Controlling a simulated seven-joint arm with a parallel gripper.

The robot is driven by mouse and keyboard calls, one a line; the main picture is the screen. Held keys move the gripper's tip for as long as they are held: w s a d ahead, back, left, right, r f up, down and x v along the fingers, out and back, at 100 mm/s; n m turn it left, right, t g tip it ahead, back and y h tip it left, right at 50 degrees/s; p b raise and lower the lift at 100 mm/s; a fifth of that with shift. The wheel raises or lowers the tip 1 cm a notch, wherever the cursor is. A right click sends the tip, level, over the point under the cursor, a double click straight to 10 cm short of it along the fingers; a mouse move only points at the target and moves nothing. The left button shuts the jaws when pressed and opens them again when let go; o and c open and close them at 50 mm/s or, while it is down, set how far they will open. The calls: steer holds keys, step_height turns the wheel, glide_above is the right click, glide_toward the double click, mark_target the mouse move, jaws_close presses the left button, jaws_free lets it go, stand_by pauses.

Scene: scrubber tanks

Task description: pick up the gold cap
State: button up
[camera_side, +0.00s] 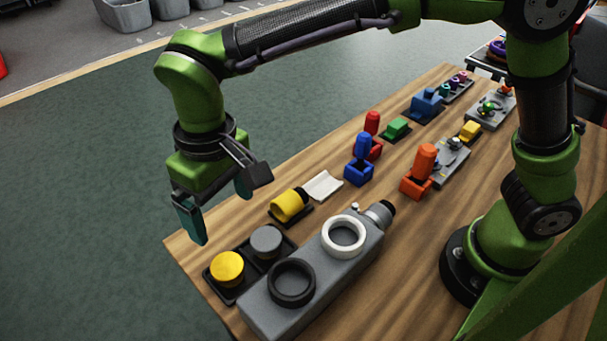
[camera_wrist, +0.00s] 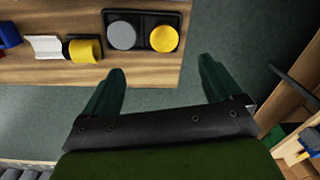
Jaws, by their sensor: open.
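The gold cap (camera_side: 227,267) is a round yellow disc in the near-left half of a black two-place tray (camera_side: 222,293) at the table's left corner. It also shows in the wrist view (camera_wrist: 164,38), in the right half of the tray, beyond my fingertips. A grey cap (camera_side: 266,241) sits beside it in the other half, also seen in the wrist view (camera_wrist: 122,35). My gripper (camera_side: 222,207) is open and empty, above and apart from the caps. In the wrist view its two dark green fingers (camera_wrist: 162,78) stand wide apart over the table edge and floor.
A grey scrubber tank block with a black ring (camera_side: 291,283) and a white ring (camera_side: 344,237) stands right of the tray. Red, blue and orange parts stand farther back.

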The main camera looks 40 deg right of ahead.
steer(key=w+a+r, duration=0.1)
steer(key=a, duration=0.1)
steer(key=m, duration=0.1)
glide_above(226, 265)
steer(key=f, duration=1)
steer(key=shift+s+d+f, duration=0.1)
steer(key=shift+s+f, duration=0.15)
steer(key=shift+w+f, duration=0.2)
steer(key=shift+f, duration=2.7)
steer(key=shift+c, duration=0.3)
steer(key=c, duration=1)
steer(key=shift+r, duration=0.1)
steer(key=shift+c, duration=0.2)
